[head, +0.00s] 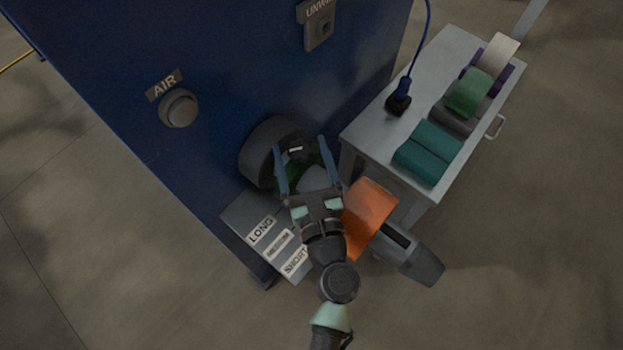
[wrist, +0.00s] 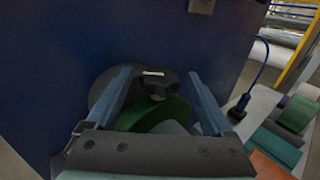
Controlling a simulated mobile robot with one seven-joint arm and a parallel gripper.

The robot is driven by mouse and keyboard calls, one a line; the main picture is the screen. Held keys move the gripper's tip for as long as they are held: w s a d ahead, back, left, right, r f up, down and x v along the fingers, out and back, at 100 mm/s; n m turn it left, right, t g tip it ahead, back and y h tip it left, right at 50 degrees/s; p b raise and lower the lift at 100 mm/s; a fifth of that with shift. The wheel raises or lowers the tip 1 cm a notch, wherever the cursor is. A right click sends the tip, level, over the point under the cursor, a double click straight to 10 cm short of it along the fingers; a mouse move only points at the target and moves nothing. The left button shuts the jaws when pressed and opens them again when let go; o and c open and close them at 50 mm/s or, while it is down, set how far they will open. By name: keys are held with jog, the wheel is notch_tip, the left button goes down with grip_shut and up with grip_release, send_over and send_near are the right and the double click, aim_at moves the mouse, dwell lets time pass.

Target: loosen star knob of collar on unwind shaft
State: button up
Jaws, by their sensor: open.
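The black star knob (wrist: 157,86) with a white mark sits on top of the green collar (wrist: 150,113) in the wrist view. Both also show partly in the head view, the knob (head: 298,152) between my fingers and the rest largely covered by my gripper. My gripper (wrist: 158,74) is open, with one blue finger on either side of the knob; contact cannot be told. In the head view my gripper (head: 300,148) reaches up from below over the unwind shaft (head: 415,256), whose grey end sticks out at lower right beyond an orange roll (head: 370,205).
A dark round flange (head: 262,150) stands behind the collar against the blue cabinet (head: 210,60). A plate labelled LONG, MEDIUM, SHORT (head: 240,212) lies to the left. A grey cart (head: 440,65) with several rolls and a corded black tool (head: 399,101) stands close at right.

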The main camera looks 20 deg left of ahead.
aim_at(297, 139)
jog(key=b+v, duration=0.3)
jog(key=v, duration=0.9)
jog(key=shift+w, duration=0.2)
jog(key=p+x, duration=0.1)
jog(key=x, duration=0.4)
jog(key=p+x, duration=0.1)
jog(key=x, duration=0.4)
jog(key=p+x, duration=0.1)
jog(key=x, duration=0.4)
jog(key=shift+w+a+r, duration=0.15)
jog(key=shift+a+r, duration=0.1)
jog(key=shift+r, duration=0.05)
